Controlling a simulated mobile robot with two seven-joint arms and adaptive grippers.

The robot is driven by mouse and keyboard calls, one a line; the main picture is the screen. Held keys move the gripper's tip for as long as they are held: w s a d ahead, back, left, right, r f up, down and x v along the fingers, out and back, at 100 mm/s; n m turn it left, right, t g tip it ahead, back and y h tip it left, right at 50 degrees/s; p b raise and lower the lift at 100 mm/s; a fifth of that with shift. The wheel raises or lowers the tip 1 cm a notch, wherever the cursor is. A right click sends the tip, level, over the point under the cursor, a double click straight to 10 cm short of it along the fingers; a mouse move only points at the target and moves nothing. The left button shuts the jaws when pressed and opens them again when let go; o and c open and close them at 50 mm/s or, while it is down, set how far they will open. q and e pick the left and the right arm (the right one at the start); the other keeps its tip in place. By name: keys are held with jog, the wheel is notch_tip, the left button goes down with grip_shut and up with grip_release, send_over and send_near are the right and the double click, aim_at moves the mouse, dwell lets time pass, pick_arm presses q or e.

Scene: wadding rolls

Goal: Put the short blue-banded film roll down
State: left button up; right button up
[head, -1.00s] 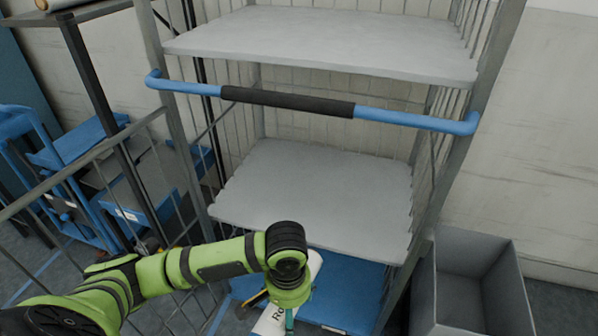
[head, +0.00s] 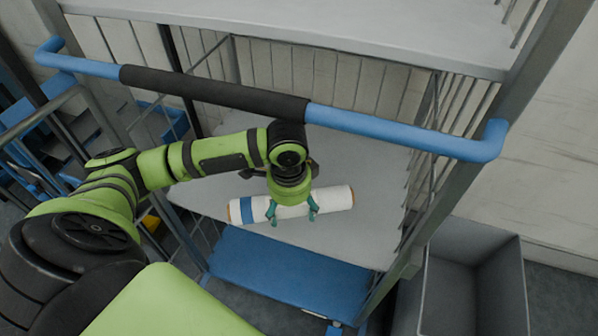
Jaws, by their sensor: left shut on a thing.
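The short white film roll (head: 332,199) with a blue band near its left end lies level across my left gripper (head: 293,214). The gripper points down, its teal fingers shut around the roll's middle. The roll is over the front part of the grey middle shelf (head: 372,160) of the trolley. I cannot tell whether it touches the shelf or hangs just above it. My right gripper is not in view.
A blue bar (head: 398,134) with a dark grip crosses above the middle shelf, close to my left wrist. The upper shelf (head: 400,35) is bare. A blue base deck (head: 285,275) lies below. A grey open bin (head: 450,290) stands at the right. The middle shelf's right side is clear.

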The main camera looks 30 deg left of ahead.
pick_arm(q)
jog(key=a+m, duration=0.1)
jog(key=w+a+m, duration=0.1)
jog(key=m, duration=0.1)
jog(key=r+m, duration=0.1)
jog(key=shift+w+a+b, duration=0.3)
jog(key=shift+a+b, duration=0.1)
jog(key=shift+w+a+m, duration=0.15)
jog(key=shift+a+m, duration=0.05)
jog(key=shift+m, duration=0.3)
jog(key=shift+w+a, duration=0.1)
jog(key=shift+w, duration=0.15)
jog(key=shift+m, duration=0.3)
jog(key=w+a+f, duration=0.1)
jog(key=w+f, duration=0.1)
jog(key=w, duration=0.1)
jog(key=w+a+f, duration=0.1)
jog(key=w+f, duration=0.1)
jog(key=w, duration=0.2)
jog(key=w+f+b, duration=0.1)
jog(key=w+f, duration=0.1)
jog(key=w, duration=0.1)
jog(key=shift+w+a+f, duration=0.35)
jog(key=shift+w+a, duration=0.05)
jog(key=shift+f, duration=2)
jog(key=shift+f, duration=0.15)
jog(key=o, duration=1.5)
